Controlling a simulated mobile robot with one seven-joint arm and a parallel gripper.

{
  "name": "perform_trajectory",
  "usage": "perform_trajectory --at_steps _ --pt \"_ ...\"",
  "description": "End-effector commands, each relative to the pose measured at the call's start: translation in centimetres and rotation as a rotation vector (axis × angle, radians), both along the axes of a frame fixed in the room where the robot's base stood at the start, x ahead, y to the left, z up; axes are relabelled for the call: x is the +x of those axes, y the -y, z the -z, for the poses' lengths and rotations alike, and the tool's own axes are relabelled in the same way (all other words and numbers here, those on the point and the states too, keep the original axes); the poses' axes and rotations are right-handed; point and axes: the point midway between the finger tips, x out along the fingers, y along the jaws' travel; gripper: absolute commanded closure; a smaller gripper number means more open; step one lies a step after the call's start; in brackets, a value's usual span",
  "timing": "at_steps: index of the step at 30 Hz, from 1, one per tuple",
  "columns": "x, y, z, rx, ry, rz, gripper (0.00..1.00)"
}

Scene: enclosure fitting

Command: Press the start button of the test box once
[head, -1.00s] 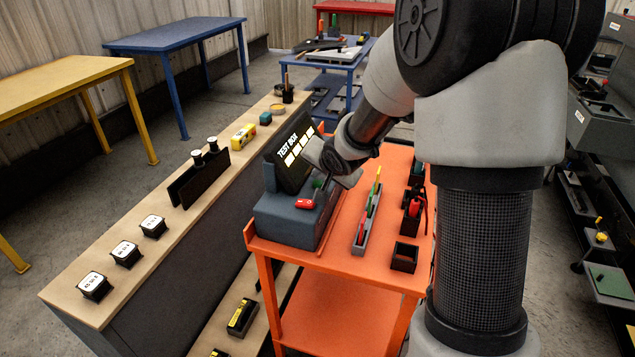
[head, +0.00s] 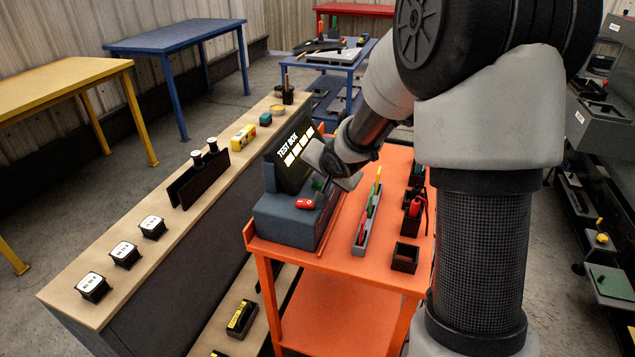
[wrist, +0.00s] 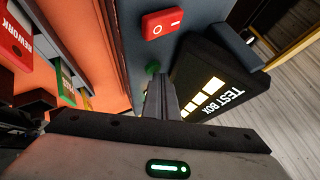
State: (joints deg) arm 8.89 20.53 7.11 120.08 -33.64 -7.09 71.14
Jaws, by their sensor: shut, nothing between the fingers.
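The test box (head: 290,222) is a dark grey-blue case with a raised black panel lettered "TEST BOX" (head: 297,152), standing on the orange table. A red rocker switch (head: 305,204) is on its top face; it also shows in the wrist view (wrist: 162,22). A green button (wrist: 152,67) sits on the same face, partly hidden by my fingertips. My gripper (wrist: 160,78) is shut and empty, its tips right by the green button; I cannot tell whether they touch it. In the head view my gripper (head: 322,187) is over the box top, partly hiding the button.
The orange table (head: 340,265) also bears a grey tray with green and red items (head: 366,220) and a small black bin (head: 405,257). A wooden bench (head: 190,225) with several labelled blocks runs along the left.

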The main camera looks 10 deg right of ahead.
Motion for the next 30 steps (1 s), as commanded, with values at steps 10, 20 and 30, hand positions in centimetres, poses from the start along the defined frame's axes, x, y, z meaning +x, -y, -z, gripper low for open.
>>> perform_trajectory --at_steps 10,20,30 --pt "-0.1 0.0 -1.6 0.000 -0.001 0.000 1.00" --pt "0.0 0.0 -1.7 0.000 -0.001 0.000 1.00" --pt "0.0 0.0 -3.9 0.000 -0.001 -0.001 1.00"
